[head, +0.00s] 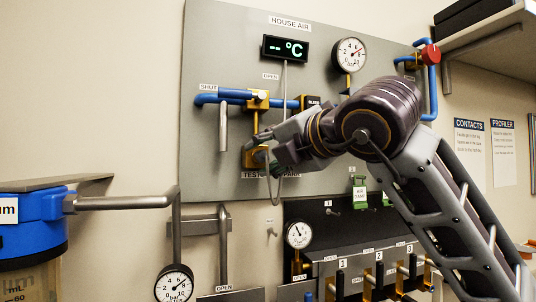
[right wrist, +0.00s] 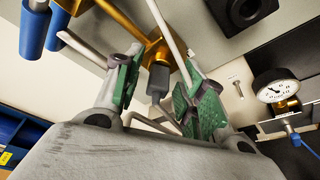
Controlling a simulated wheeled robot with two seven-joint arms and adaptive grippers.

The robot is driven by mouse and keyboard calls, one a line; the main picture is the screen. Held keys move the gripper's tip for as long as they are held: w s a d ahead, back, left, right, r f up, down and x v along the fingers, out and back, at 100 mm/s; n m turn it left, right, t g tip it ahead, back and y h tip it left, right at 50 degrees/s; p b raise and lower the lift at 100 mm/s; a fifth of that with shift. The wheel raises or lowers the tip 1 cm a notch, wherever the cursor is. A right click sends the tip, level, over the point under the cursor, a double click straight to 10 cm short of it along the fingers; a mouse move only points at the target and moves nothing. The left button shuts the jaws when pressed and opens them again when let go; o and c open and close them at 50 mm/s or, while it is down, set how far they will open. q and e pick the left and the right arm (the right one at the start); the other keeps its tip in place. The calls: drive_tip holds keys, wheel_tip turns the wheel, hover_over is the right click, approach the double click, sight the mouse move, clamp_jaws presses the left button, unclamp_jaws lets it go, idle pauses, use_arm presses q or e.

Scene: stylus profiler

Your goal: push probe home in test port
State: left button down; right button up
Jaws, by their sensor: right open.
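The test port is a brass block (head: 250,157) low on the grey panel, its label partly covered by my right gripper (head: 268,147). In the right wrist view the brass fitting (right wrist: 150,38) shows just beyond the fingers. A dark grey cylinder, apparently the probe (right wrist: 158,80), stands at the brass fitting between the fingers; how deep it sits is hard to tell. A thin grey cable (head: 276,195) loops below it. My right gripper, with green pads, also shows in the right wrist view (right wrist: 162,62); it is open around the probe. My left gripper is out of view.
The display (head: 285,48) reads "-- °C". Blue pipes (head: 230,97) with a grey lever (head: 223,128) lie above the port. A gauge (head: 299,235) and numbered valves (head: 379,272) are below. A blue-topped bowl (head: 30,228) with a grey bar juts out at left.

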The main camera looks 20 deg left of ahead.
drive_tip(key=shift+s+d+f+b, duration=0.1)
drive_tip(key=shift+s+d+b, duration=0.55)
drive_tip(key=shift+s+b, duration=0.25)
drive_tip(key=s+d, duration=0.1)
drive_tip(key=s+b, duration=0.1)
drive_tip(key=s+d+b, duration=0.1)
drive_tip(key=s, duration=0.1)
drive_tip(key=shift+d, duration=0.3)
drive_tip(key=v, duration=1.2)
idle(0.8)
